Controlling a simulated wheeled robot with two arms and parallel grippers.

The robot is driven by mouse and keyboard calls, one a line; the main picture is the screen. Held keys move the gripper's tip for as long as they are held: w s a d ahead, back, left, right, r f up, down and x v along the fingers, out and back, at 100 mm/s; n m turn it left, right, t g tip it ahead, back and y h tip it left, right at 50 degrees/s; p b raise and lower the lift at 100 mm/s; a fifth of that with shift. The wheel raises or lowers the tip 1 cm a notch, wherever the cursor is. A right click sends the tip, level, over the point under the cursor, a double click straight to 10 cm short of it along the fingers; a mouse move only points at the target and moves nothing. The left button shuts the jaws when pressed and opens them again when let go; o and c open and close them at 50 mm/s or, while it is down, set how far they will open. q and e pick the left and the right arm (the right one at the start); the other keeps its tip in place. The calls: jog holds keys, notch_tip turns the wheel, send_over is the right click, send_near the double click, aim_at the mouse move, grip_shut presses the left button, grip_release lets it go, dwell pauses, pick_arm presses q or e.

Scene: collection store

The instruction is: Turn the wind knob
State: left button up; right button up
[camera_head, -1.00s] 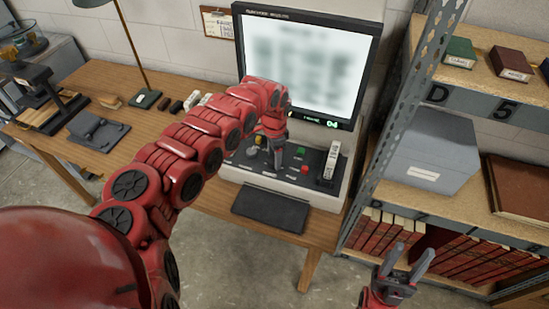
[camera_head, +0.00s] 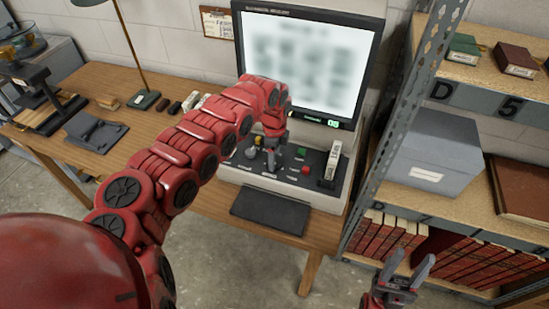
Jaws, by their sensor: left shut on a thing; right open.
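The dark control panel (camera_head: 234,168) sits below the microfilm-style screen (camera_head: 300,62) on the wooden table. It carries a grey knob (camera_head: 251,153), a green button (camera_head: 302,152), a red button (camera_head: 305,170) and an upright pale lever (camera_head: 331,162). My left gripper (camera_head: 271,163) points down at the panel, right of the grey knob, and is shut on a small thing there. Its fingers hide that thing, so I cannot read its label; it may be the wind knob. My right gripper (camera_head: 411,263) is open and empty, low at the right in front of the shelf.
A black pad (camera_head: 270,211) lies at the table's front edge. A metal shelf upright (camera_head: 395,130) stands right of the screen, with a grey box (camera_head: 434,155) and red books (camera_head: 385,240) behind it. A lamp base (camera_head: 144,99) stands at the left.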

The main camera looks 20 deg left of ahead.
dwell(0.4)
pick_arm(q)
jog(key=o, duration=1.4)
jog(key=shift+c, duration=0.2)
jog(key=shift+r, duration=0.15)
notch_tip(320, 180, up, 17)
jog(key=b, duration=0.3)
